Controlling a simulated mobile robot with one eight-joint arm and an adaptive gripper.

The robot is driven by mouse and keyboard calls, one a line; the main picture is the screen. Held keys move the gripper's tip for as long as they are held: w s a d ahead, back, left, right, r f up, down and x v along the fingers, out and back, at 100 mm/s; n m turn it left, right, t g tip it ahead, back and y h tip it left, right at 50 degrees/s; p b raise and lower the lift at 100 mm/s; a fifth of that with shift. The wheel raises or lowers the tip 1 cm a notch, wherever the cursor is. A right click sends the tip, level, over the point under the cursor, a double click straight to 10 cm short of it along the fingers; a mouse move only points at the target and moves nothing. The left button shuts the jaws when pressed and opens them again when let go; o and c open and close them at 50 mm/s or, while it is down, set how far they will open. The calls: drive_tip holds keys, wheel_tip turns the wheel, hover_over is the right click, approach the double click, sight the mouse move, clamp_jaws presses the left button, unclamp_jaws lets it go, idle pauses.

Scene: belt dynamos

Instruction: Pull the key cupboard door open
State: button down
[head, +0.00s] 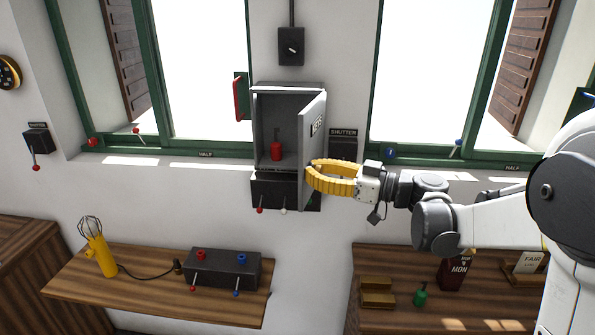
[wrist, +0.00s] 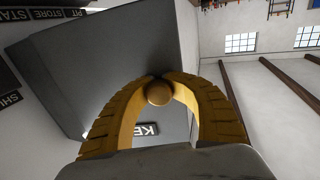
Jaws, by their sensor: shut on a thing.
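The key cupboard (head: 284,115) is a grey box on the wall between two green-framed windows. Its door (head: 312,135) stands open, swung out on the right side, and the inside shows. A red thing (head: 277,150) with a dark upper part stands inside on the cupboard floor. My gripper (head: 312,174) has yellow fingers and is at the lower free edge of the door. In the wrist view the fingers are shut on a round brass-coloured knob (wrist: 159,92) on the door. The door's label (wrist: 145,129) is partly hidden behind a finger.
A dark box with small levers (head: 283,190) is below the cupboard, and a shutter box (head: 343,146) is right of it. A left shelf (head: 140,290) holds a yellow lamp (head: 100,255) and a lever box (head: 223,268). A right table (head: 450,318) holds small items. A switch (head: 291,46) hangs above.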

drive_tip(key=shift+s+d+f+n+g+y, duration=0.1)
drive_tip(key=shift+s+d+n+g+y, duration=0.2)
drive_tip(key=shift+d+g, duration=0.2)
drive_tip(key=shift+s+d+f+n+g+y, duration=0.1)
drive_tip(key=shift+d+n+g+y, duration=0.1)
drive_tip(key=shift+d+n+g, duration=0.25)
drive_tip(key=c, duration=1.1)
unclamp_jaws()
drive_tip(key=shift+r, duration=0.1)
drive_tip(key=v, duration=1.2)
